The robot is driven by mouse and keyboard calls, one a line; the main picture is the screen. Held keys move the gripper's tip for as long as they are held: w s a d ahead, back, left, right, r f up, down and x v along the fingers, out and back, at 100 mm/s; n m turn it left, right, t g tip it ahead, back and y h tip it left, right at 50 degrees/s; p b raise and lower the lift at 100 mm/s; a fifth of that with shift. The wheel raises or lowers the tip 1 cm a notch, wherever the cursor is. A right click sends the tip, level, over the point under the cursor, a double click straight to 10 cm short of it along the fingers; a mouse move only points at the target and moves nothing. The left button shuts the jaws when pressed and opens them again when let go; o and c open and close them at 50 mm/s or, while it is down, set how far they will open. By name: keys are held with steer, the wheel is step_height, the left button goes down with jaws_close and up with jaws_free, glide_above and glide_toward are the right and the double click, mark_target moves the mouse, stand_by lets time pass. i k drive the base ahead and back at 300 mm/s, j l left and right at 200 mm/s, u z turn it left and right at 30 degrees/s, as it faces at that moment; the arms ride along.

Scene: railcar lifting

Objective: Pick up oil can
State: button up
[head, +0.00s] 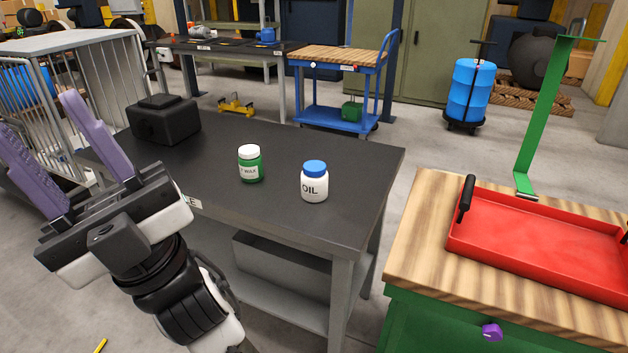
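The oil can (314,183) is a white jar with a blue lid and the word OIL on its front. It stands upright on the dark workbench (290,145), near its right front edge. My gripper (38,115) is at the left of the head view, with two purple fingers spread wide apart. It is open, and no object shows between the fingers. It is well to the left of the oil can and does not touch it.
A green wax jar (250,165) with a white lid stands just left of the oil can. A black box (164,120) sits at the bench's left. A red tray (540,240) lies on a wooden-topped green cabinet (420,245) at right. The bench behind the jars is clear.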

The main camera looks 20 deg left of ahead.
mark_target(313, 190)
steer(key=i+l+u, duration=0.25)
steer(key=u, duration=0.15)
steer(key=i+l+u, duration=0.25)
steer(key=u, duration=0.15)
steer(key=i+l+u, duration=0.15)
steer(key=l+u, duration=0.25)
steer(key=i, duration=0.5)
